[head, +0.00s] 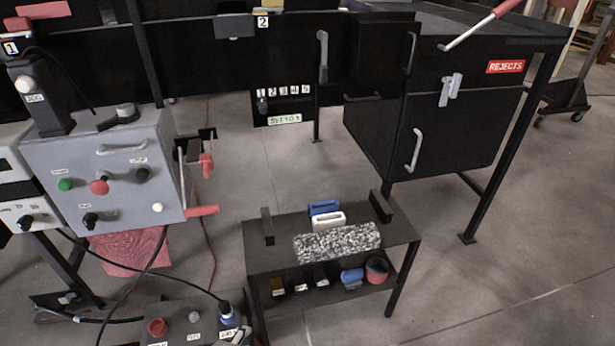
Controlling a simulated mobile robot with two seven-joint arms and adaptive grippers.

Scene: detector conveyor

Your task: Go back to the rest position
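Neither of my grippers and neither arm shows in the head view. I cannot see what pose they are in or whether they hold anything. The detector conveyor's dark frame (270,45) runs across the back. A grey control box (110,165) with green and red buttons stands at the left. A black rejects cabinet (470,125) with a red label stands at the right.
A low black stand (400,232) in the middle carries a speckled grey block (337,243), a white piece (329,221) and a blue piece (324,208), with small items on its lower shelf. A button box (190,322) and cables are at lower left. Floor at lower right is clear.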

